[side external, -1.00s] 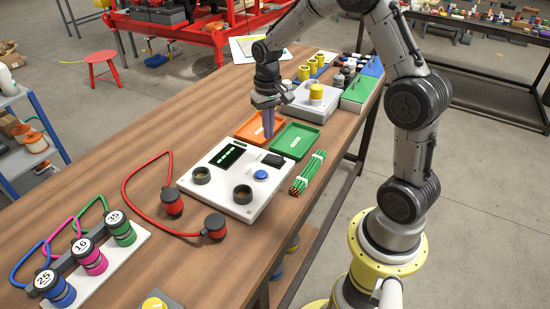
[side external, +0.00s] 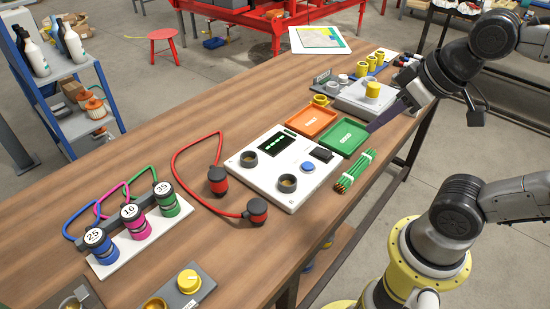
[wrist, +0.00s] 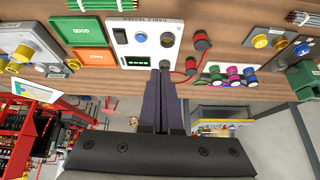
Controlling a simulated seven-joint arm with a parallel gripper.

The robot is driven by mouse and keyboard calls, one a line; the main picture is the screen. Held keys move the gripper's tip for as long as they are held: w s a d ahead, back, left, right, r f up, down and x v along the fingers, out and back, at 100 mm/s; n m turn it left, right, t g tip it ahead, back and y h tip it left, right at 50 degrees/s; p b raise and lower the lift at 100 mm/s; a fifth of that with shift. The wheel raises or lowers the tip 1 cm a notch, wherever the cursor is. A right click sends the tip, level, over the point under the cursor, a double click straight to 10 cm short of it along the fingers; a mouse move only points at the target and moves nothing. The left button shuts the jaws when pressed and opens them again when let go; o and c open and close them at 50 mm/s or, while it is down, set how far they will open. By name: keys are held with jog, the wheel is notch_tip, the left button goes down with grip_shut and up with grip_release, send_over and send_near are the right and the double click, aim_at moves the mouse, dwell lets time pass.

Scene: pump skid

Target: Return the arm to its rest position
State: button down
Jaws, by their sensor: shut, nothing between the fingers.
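My gripper (side external: 371,129) is at the right of the side external view, above the bench's far right edge near the green tray (side external: 343,137). Its long dark fingers are together and hold nothing. In the wrist view the fingers (wrist: 161,80) lie side by side, pointing toward the white cable tester (wrist: 147,38). My forearm folds back to the right, clear of the bench top. The rest position itself is not marked in any view.
The tester (side external: 262,190), orange tray (side external: 309,121) and bundle of green cables (side external: 355,171) lie on the wooden bench (side external: 150,290). A red cable (side external: 176,165) with dark-capped ends lies left of the tester. A white rack (side external: 165,240) holds numbered connectors. A blue shelf (side external: 85,125) stands at the left.

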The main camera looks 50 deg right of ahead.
jog(key=shift+s+f+n+g, duration=0.3)
jog(key=shift+s+f, duration=0.7)
jog(key=shift+f, duration=0.2)
